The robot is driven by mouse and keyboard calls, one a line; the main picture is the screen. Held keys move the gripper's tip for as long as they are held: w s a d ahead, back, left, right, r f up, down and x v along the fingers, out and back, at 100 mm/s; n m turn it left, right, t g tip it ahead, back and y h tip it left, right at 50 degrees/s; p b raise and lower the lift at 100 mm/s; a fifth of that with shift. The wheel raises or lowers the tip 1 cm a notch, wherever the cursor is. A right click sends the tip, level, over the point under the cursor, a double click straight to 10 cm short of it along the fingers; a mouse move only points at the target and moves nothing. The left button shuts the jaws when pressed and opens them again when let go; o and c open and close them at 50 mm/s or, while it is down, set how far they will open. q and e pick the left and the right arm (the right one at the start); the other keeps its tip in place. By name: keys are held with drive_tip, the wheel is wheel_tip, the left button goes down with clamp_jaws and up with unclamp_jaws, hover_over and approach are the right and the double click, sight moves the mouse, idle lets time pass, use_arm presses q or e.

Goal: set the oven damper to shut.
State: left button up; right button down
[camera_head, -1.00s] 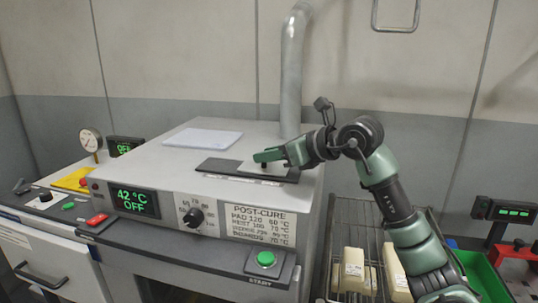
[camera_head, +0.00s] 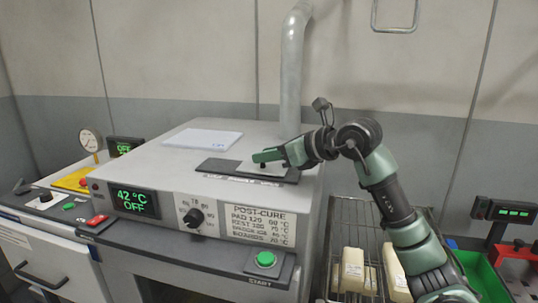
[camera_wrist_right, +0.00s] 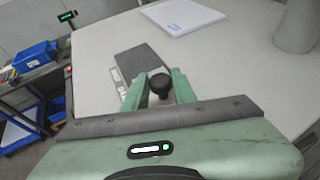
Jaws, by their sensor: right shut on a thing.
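The oven (camera_head: 155,175) is a grey box with a green display reading 42 °C OFF. On its top lies the damper, a flat dark plate (camera_head: 216,167) with a pale labelled strip along its front edge. The plate also shows in the right wrist view (camera_wrist_right: 143,58). My right gripper (camera_head: 264,157) is over the right part of the damper. In the right wrist view a black knob (camera_wrist_right: 160,84) sits between its fingers, and the gripper is shut on it. The label's words are too small to read. My left gripper is not in view.
A white pad (camera_head: 204,138) lies on the oven top behind the damper. A grey pipe (camera_head: 291,75) rises at the back. A wire rack (camera_head: 345,220) with pale blocks stands to the right. Blue bins (camera_wrist_right: 36,57) show at the left in the right wrist view.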

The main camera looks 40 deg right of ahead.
drive_tip(key=w+a, duration=0.2)
drive_tip(key=w+a+p, duration=0.1)
drive_tip(key=w+a, duration=0.1)
drive_tip(key=w, duration=0.1)
drive_tip(key=w+a+p, duration=0.1)
drive_tip(key=w+a, duration=0.1)
drive_tip(key=shift+w+a, duration=0.25)
drive_tip(key=shift+w, duration=0.1)
drive_tip(key=shift+s, duration=0.15)
drive_tip(key=c, duration=1.2)
unclamp_jaws()
drive_tip(key=shift+o, duration=0.3)
drive_tip(key=shift+w+a, duration=0.1)
drive_tip(key=shift+w, duration=0.2)
drive_tip(key=shift+s, duration=0.1)
drive_tip(key=b+v, duration=0.3)
drive_tip(key=v, duration=0.4)
drive_tip(key=shift+f, duration=0.1)
drive_tip(key=shift+s+r, duration=0.2)
drive_tip(key=shift+s, duration=0.1)
